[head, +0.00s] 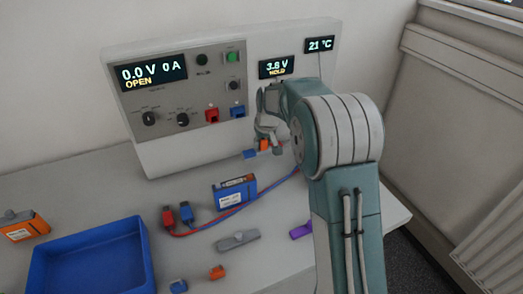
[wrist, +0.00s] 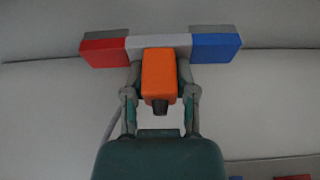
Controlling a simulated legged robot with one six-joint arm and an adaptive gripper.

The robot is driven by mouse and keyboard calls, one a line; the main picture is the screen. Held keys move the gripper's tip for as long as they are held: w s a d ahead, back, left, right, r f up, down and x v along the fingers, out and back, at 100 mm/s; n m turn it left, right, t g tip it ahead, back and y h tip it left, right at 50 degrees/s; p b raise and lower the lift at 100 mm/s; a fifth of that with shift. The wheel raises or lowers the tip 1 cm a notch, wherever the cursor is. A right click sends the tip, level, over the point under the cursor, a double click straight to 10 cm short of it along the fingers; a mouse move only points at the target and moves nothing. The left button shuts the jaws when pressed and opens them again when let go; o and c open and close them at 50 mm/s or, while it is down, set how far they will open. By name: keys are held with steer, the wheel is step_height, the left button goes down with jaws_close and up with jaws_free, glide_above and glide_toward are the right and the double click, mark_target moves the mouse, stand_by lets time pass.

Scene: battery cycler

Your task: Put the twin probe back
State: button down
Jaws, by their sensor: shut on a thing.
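The twin probe (wrist: 160,80) has an orange grip and a pale crossbar with a red block on the left and a blue block on the right in the wrist view. My gripper (wrist: 160,102) is shut on the orange grip, one finger on each side. In the head view my gripper (head: 266,134) holds the probe (head: 263,146) in front of the cycler's right part, above the bench. Its blue end shows there; its red end is hidden. The probe's resting place cannot be made out, and my arm hides part of that area.
The cycler (head: 160,130) stands at the back, with displays reading 0.0 V OPEN, 3.8 V HOLD and 21 °C. A blue battery pack (head: 246,190), red plug (head: 168,217), blue plug (head: 186,212) and grey piece (head: 238,240) lie on the bench. A blue tray (head: 92,233) is front left.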

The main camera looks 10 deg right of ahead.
steer(key=shift+w+f, duration=0.4)
steer(key=shift+f, duration=1.6)
steer(key=shift+c, duration=2)
jaws_free()
steer(key=shift+f, duration=0.15)
